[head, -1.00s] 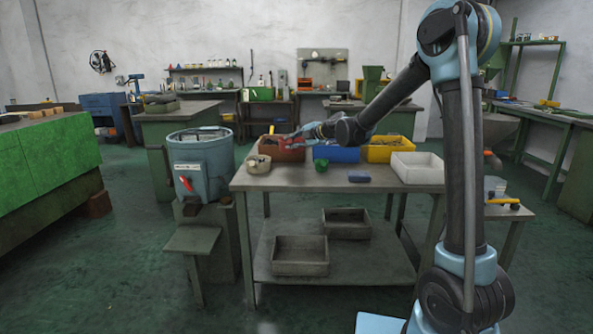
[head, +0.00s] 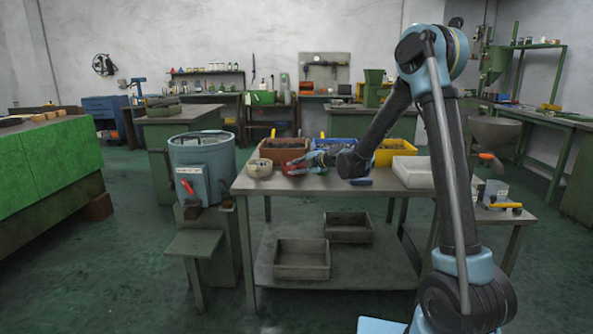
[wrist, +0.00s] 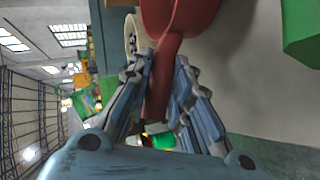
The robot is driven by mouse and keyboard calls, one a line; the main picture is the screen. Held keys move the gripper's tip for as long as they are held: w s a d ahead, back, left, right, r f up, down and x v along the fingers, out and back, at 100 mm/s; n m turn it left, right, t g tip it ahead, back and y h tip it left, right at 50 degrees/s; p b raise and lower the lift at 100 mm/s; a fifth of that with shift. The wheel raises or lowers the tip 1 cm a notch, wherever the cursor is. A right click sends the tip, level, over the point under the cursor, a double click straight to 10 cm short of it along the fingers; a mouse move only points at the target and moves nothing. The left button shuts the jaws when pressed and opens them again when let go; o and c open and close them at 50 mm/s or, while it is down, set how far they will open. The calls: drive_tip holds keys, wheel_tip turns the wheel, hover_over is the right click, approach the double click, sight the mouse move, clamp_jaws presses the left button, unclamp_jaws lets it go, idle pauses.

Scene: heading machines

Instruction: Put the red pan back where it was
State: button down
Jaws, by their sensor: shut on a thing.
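The red pan (wrist: 180,20) shows at the top of the wrist view, with its handle (wrist: 160,85) running down between my fingers. My gripper (wrist: 163,78) is shut on that handle. In the head view, my gripper (head: 312,160) is low over the left back part of the grey table (head: 290,187). The red pan (head: 291,169) shows there as a small red patch, in front of the brown bin and right of a round beige container. I cannot tell whether the pan touches the tabletop. My gripper and arm hide part of it.
Brown (head: 284,155), blue (head: 340,142) and yellow bins (head: 397,154) line the table's back. The beige container (head: 259,168) stands close left of the pan. A green object (wrist: 303,30) is at the wrist view's upper right. A white tray (head: 414,172) stands right.

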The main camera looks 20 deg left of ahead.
drive_tip(key=c, duration=1.5)
unclamp_jaws()
drive_tip(key=shift+o, duration=0.2)
drive_tip(key=s+d+r+m+h, duration=0.1)
drive_tip(key=s+d+r+m, duration=0.1)
drive_tip(key=s+d, duration=0.35)
drive_tip(key=s+d+r+m+h, duration=0.1)
drive_tip(key=s+d+r+m, duration=0.1)
drive_tip(key=d, duration=0.6)
drive_tip(key=s+d+r+m, duration=0.1)
drive_tip(key=s+d+m, duration=0.1)
drive_tip(key=s+d, duration=0.35)
drive_tip(key=s+d+f+m+g+h, duration=0.1)
drive_tip(key=s+d+f+m+h, duration=0.2)
drive_tip(key=s+d+m, duration=0.4)
drive_tip(key=s+d+f+m+g+h, duration=0.1)
drive_tip(key=s+d+f+m+h, duration=0.2)
drive_tip(key=s+d+f+m, duration=0.2)
drive_tip(key=s+d+f+m+g+h, duration=0.1)
drive_tip(key=s+d+f+m+h, duration=0.3)
drive_tip(key=s+d+m, duration=0.7)
drive_tip(key=s+d, duration=0.6)
drive_tip(key=d, duration=0.4)
drive_tip(key=shift+d, duration=0.15)
drive_tip(key=shift+f, duration=0.1)
